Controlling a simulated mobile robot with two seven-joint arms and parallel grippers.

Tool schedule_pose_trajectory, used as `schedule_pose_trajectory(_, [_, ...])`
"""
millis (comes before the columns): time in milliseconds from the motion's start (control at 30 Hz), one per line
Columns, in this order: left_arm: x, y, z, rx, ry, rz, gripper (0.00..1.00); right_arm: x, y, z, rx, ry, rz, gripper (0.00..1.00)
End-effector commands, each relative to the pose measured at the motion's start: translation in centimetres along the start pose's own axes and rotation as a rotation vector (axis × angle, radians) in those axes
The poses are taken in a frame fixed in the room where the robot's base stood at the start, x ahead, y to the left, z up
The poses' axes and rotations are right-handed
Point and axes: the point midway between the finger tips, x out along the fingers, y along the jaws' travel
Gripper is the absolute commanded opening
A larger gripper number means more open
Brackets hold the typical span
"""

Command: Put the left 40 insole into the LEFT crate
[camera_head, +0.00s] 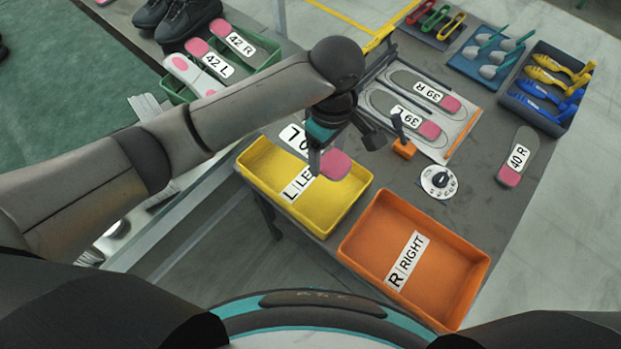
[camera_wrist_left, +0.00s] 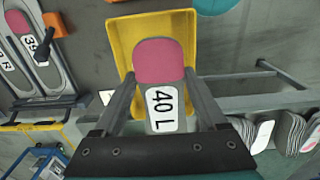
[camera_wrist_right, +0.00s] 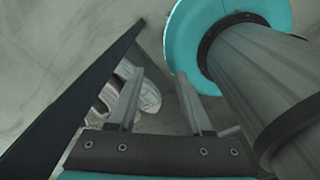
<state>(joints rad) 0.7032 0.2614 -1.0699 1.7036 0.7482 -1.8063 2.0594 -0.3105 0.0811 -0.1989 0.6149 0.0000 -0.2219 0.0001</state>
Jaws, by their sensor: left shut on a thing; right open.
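The left 40 insole (camera_head: 335,166) is grey with a pink heel and a white label; its "40 L" label reads clearly in the left wrist view (camera_wrist_left: 162,97). My left gripper (camera_head: 314,160) is shut on it and holds it over the back part of the yellow LEFT crate (camera_head: 338,222). In the left wrist view the yellow crate (camera_wrist_left: 184,22) lies behind the insole. The gap between insole and crate is hard to judge. The gripper hides part of the insole in the head view. My right gripper (camera_wrist_right: 160,100) is open and empty, away from the table.
The orange RIGHT crate (camera_head: 440,285) stands right of the yellow one. The 40 R insole (camera_head: 519,158) lies at the table's right. A tray (camera_head: 458,136) with 39 insoles, an orange-based lever (camera_head: 403,148) and a white dial (camera_head: 438,182) lie behind the crates.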

Motion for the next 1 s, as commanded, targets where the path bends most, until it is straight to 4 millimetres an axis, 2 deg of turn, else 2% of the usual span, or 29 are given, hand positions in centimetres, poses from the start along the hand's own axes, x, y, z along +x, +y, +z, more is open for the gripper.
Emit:
schedule_pose_trajectory(300, [8.6, -0.2, 0.0, -0.002, 0.002, -0.005, 0.21, 2.4, 0.1, -1.0, -0.001, 0.018, 0.002, 0.50])
schedule_pose_trajectory(500, [13.3, -0.1, 0.0, -0.001, 0.002, -0.004, 0.21, 3.7, 0.1, -0.9, -0.001, 0.020, 0.002, 0.50])
schedule_pose_trajectory(767, [15.7, -0.1, 0.0, 0.000, 0.000, -0.002, 0.21, 4.4, 0.1, -0.9, -0.001, 0.020, 0.002, 0.50])
schedule_pose_trajectory(1000, [19.1, -0.1, 0.0, 0.000, 0.001, -0.002, 0.21, 5.7, 0.0, -0.8, -0.002, 0.020, 0.002, 0.50])
